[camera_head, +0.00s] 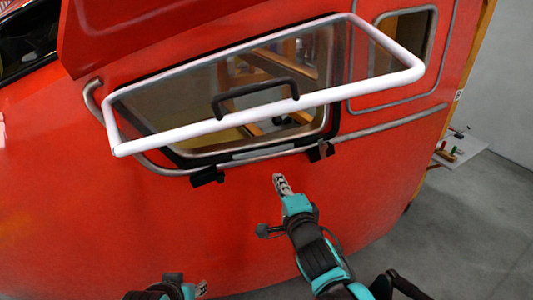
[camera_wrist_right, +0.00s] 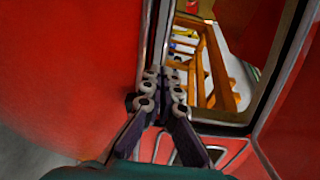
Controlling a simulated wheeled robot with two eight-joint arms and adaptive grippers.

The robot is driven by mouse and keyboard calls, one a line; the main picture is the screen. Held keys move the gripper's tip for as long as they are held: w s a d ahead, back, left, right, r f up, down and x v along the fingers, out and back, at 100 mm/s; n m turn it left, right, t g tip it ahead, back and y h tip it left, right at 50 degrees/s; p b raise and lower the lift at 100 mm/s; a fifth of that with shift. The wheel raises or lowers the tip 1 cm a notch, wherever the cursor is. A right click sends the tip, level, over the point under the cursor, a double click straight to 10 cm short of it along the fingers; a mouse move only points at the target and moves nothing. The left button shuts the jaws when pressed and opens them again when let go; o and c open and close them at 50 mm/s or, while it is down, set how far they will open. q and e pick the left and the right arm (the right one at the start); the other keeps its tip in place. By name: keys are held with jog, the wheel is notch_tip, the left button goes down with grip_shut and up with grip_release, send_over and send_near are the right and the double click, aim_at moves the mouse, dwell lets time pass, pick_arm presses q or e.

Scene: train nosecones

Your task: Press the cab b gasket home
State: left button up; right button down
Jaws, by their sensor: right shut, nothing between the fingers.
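A window sits in the red cab side (camera_head: 160,215). A black band (camera_head: 333,118) runs round its opening; it looks like the gasket, but I cannot tell whether it is fully seated. A white-framed glass panel (camera_head: 235,122) with a black handle (camera_head: 255,95) stands out in front of the opening and hides part of the band. My right gripper (camera_head: 281,183) is shut and empty, just below the window's lower edge. In the right wrist view its fingertips (camera_wrist_right: 160,80) overlap the window's edge; contact is unclear. My left gripper (camera_head: 202,288) is low at the bottom edge, its fingers too small to judge.
Two black brackets (camera_head: 207,177) (camera_head: 320,152) stick out under the window. A grey rail (camera_head: 390,123) runs along the cab side. A white shelf with small items (camera_head: 460,152) stands at the right. Grey floor (camera_head: 470,230) is clear at the lower right.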

aim_at(264, 152)
jog(key=p+x, duration=0.1)
jog(key=x, duration=1.3)
jog(key=shift+d+p, duration=0.1)
jog(key=shift+p, duration=0.3)
pick_arm(q)
jog(key=shift+r, duration=0.85)
